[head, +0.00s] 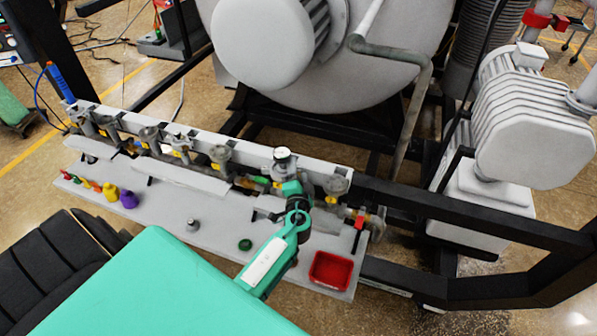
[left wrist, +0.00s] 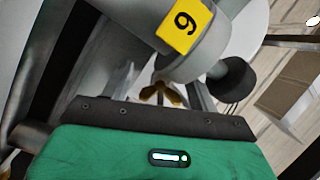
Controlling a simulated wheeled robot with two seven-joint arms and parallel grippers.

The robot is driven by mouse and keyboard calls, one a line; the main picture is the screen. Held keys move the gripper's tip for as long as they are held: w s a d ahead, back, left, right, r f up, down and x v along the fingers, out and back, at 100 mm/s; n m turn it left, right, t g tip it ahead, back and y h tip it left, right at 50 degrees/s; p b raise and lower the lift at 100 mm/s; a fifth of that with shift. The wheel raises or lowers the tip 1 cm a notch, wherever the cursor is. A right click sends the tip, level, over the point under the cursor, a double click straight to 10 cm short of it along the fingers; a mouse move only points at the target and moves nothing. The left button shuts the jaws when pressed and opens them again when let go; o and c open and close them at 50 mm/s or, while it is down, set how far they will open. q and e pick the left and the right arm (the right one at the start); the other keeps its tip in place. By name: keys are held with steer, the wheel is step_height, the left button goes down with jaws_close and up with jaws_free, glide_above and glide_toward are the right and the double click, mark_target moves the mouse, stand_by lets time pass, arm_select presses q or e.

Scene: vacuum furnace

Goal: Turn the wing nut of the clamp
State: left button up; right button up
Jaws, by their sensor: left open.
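The brass wing nut (left wrist: 161,92) shows in the left wrist view, below a grey cylindrical clamp part (left wrist: 198,52) with a yellow tag (left wrist: 185,26) that reads 6 or 9. My left gripper (left wrist: 160,98) is open, with its grey fingers to either side of the wing nut. I cannot tell whether they touch it. In the head view, my left gripper (head: 287,184) is at the rail, near the front of a valve with a white round top (head: 282,157). There the gripper and arm hide the wing nut. My right gripper is not in view.
A grey shelf (head: 215,218) in front of the rail holds a red tray (head: 331,270), a green ring (head: 245,244), a small grey part (head: 192,226), and yellow (head: 111,193) and purple (head: 129,199) items. Tagged neighbour valves (head: 221,156) flank the gripper. The large furnace (head: 330,60) stands behind.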

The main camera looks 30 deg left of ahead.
arm_select(q)
steer(key=c, duration=1)
steer(key=shift+f+m+b, duration=0.1)
steer(key=shift+m+b, duration=0.5)
steer(key=shift+m, duration=0.3)
steer(key=shift+m+b, duration=0.35)
steer(key=shift+m, duration=1.55)
steer(key=o, duration=1)
steer(key=shift+s+d, duration=0.1)
